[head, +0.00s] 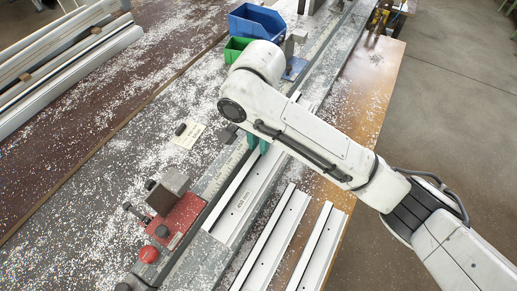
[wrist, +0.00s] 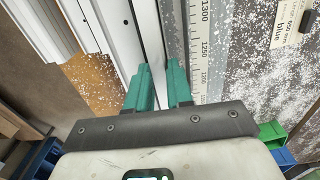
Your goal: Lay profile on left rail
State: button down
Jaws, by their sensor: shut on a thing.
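In the wrist view my gripper (wrist: 161,88) shows with the profile (wrist: 148,35) running up between the fingers. A dark rail strip (head: 212,207) runs along the profile's left side. I cannot tell whether the profile touches the surface under it. Its far end is hidden behind my arm in the head view.
Two more pale profiles (head: 271,240) (head: 318,245) lie to the right. A red clamp (head: 180,218) with a round red knob stands at left. Blue (head: 257,20) and green (head: 236,47) bins stand at the back. White chips cover the bench. Long profiles (head: 65,60) are stacked far left.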

aim_at(258, 145)
jog(key=shift+w+f, duration=0.35)
jog(key=shift+f, duration=0.15)
jog(key=shift+f+p, duration=0.35)
jog(key=shift+f, duration=0.9)
jog(key=c, duration=1)
grip_release()
jog(key=shift+s+f, duration=0.1)
jog(key=shift+f, duration=0.05)
notch_tip(258, 145, up, 12)
jog(key=shift+a+r+p, duration=0.1)
jog(key=shift+p, duration=0.35)
